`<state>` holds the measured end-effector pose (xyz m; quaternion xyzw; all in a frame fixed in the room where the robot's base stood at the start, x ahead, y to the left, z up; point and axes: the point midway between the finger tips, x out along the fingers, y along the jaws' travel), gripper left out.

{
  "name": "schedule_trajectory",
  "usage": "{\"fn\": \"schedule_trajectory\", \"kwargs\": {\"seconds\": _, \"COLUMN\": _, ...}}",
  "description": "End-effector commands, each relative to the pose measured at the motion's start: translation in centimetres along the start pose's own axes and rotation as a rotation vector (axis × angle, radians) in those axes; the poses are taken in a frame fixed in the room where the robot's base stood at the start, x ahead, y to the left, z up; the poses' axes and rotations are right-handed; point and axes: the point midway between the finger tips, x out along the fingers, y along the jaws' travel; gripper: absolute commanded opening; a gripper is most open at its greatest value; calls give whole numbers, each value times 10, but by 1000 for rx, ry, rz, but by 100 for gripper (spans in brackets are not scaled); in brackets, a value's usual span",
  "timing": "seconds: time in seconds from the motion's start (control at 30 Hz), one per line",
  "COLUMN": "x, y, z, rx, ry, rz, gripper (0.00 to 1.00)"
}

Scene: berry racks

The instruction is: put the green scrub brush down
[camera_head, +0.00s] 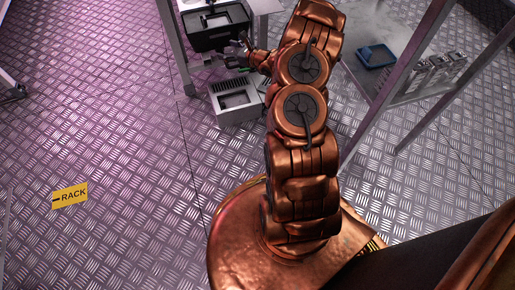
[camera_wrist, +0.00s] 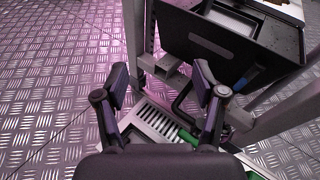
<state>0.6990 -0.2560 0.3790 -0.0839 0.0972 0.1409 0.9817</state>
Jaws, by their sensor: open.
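My gripper (camera_head: 240,50) is at the far end of my arm, next to the black bin in the head view. In the wrist view my gripper (camera_wrist: 160,80) has its two fingers wide apart with nothing between the tips. The green scrub brush (camera_wrist: 188,136) shows only as a short green piece at the slotted grey tray, low between the fingers and partly hidden by my gripper. I cannot tell exactly how it rests there. The grey tray (camera_head: 213,102) stands below my gripper in the head view, with a slotted part and a square opening.
A black bin (camera_head: 209,43) stands on a light metal rack at the top; it also fills the upper right of the wrist view (camera_wrist: 200,45). A metal table (camera_head: 400,92) with a blue tray (camera_head: 376,56) stands right. A yellow rack sign (camera_head: 70,195) lies on the open floor at left.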

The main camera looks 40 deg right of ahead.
Motion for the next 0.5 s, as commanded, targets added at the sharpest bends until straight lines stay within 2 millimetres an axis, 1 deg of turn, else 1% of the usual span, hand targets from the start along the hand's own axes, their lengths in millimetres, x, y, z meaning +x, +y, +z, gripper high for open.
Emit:
{"fn": "schedule_trajectory", "kwargs": {"seconds": 0.03, "x": 8, "y": 24, "z": 28, "rx": -43, "ry": -25, "rz": 67, "gripper": 70}}
{"fn": "schedule_trajectory", "kwargs": {"seconds": 0.07, "x": 11, "y": 38, "z": 42, "rx": -68, "ry": -39, "rz": 107, "gripper": 70}}
{"fn": "schedule_trajectory", "kwargs": {"seconds": 0.1, "x": 13, "y": 57, "z": 62, "rx": -104, "ry": -57, "rz": 158, "gripper": 70}}
{"fn": "schedule_trajectory", "kwargs": {"seconds": 0.17, "x": 15, "y": 87, "z": 87, "rx": -157, "ry": -82, "rz": 237, "gripper": 70}}
{"fn": "schedule_trajectory", "kwargs": {"seconds": 0.2, "x": 15, "y": 106, "z": 105, "rx": -196, "ry": -100, "rz": 288, "gripper": 70}}
{"fn": "schedule_trajectory", "kwargs": {"seconds": 0.27, "x": 12, "y": 136, "z": 128, "rx": -251, "ry": -123, "rz": 368, "gripper": 70}}
{"fn": "schedule_trajectory", "kwargs": {"seconds": 0.3, "x": 9, "y": 156, "z": 142, "rx": -287, "ry": -138, "rz": 419, "gripper": 70}}
{"fn": "schedule_trajectory", "kwargs": {"seconds": 0.37, "x": 2, "y": 186, "z": 161, "rx": -343, "ry": -160, "rz": 497, "gripper": 70}}
{"fn": "schedule_trajectory", "kwargs": {"seconds": 0.4, "x": -5, "y": 206, "z": 173, "rx": -381, "ry": -174, "rz": 547, "gripper": 70}}
{"fn": "schedule_trajectory", "kwargs": {"seconds": 0.47, "x": -15, "y": 234, "z": 190, "rx": -442, "ry": -194, "rz": 622, "gripper": 70}}
{"fn": "schedule_trajectory", "kwargs": {"seconds": 0.5, "x": -24, "y": 252, "z": 198, "rx": -480, "ry": -205, "rz": 673, "gripper": 70}}
